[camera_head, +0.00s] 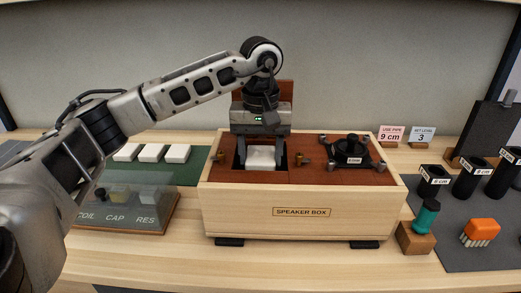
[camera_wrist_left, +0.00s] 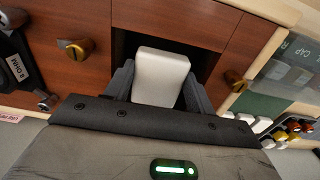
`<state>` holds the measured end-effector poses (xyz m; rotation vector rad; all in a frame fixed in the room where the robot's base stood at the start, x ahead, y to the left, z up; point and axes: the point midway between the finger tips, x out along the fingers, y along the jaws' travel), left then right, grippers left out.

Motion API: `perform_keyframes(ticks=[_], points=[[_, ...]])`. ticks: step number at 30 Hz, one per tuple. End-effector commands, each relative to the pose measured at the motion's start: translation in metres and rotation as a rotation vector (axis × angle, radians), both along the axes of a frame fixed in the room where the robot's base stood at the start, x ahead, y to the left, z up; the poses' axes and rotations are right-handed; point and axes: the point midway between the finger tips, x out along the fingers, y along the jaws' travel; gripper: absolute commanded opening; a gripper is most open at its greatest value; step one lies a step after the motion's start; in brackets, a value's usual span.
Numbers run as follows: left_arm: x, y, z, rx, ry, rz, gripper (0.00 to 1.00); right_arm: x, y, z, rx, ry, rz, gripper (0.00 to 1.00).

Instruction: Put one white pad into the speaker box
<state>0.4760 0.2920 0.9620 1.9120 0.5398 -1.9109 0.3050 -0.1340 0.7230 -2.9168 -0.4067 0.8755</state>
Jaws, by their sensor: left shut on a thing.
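The speaker box (camera_head: 240,208) is a pale wooden box with a red-brown top, in the middle of the head view. A square opening is in the left part of its top. My left gripper (camera_head: 262,160) points down at this opening, shut on a white pad (camera_head: 262,156). The pad also shows between the fingers in the left wrist view (camera_wrist_left: 160,76), over the dark opening. How deep the pad sits is hard to tell. Three more white pads (camera_head: 151,153) lie on a green mat left of the box. My right gripper is not in view.
A clear-lidded case (camera_head: 122,205) marked COIL, CAP, RES stands left of the box. A black speaker driver (camera_head: 352,151) sits on the box's right part. Brass latches (camera_wrist_left: 75,48) flank the opening. Black tubes (camera_head: 469,178), a green-topped tool (camera_head: 427,217) and an orange piece (camera_head: 481,231) stand right.

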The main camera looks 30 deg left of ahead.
Motion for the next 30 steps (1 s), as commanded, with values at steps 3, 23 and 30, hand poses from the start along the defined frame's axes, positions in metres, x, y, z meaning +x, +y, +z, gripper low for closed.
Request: perform_keyframes(ticks=[3, 23, 30], points=[[0.0, 0.0, -0.002, 0.0, 0.0, 0.0, 0.34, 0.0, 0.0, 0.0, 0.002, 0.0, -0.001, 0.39], [0.0, 0.0, 0.003, 0.0, 0.0, 0.0, 0.8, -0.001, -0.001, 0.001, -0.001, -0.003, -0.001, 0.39], [0.001, -0.001, 0.044, -0.001, -0.005, 0.0, 0.8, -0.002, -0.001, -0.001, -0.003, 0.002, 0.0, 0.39]])
